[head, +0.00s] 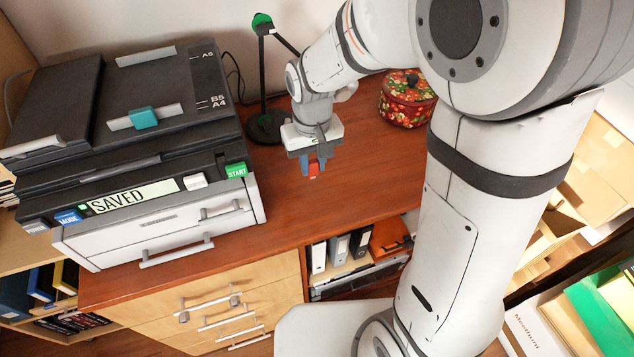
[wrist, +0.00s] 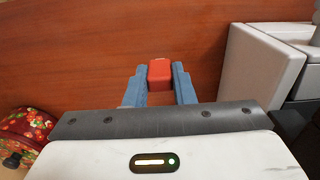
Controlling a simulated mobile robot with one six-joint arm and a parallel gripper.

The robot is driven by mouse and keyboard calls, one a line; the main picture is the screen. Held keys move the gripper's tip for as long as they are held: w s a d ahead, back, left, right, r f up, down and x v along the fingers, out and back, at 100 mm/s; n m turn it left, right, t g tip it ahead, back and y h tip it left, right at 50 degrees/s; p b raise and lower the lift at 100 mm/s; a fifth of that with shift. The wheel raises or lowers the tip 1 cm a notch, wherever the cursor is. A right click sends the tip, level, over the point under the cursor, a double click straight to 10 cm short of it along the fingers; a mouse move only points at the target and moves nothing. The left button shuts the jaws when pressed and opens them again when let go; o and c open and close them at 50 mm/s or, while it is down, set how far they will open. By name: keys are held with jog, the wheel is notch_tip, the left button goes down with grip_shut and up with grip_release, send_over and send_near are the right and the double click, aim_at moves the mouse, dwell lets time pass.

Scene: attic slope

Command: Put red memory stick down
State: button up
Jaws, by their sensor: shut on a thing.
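The red memory stick (wrist: 160,73) is a small red block between the two blue fingers of my gripper (wrist: 158,82) in the wrist view. In the head view the red memory stick (head: 314,169) shows at the tips of my gripper (head: 310,168), over the brown wooden desk top (head: 300,215). My gripper is shut on it and points down. I cannot tell whether the stick touches the desk top.
A grey and black printer (head: 150,150) with a "SAVED" display stands on the left. A black lamp (head: 264,125) stands behind my gripper. A red floral tin (head: 407,100) sits at the back right. The desk top in front of my gripper is clear.

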aim_at(314, 174)
notch_tip(314, 174, down, 5)
jog(key=shift+w+d+f, duration=0.1)
jog(key=shift+f, duration=1.8)
jog(key=shift+f, duration=0.25)
jog(key=o, duration=1)
jog(key=shift+r, duration=0.1)
jog(key=shift+c, duration=0.2)
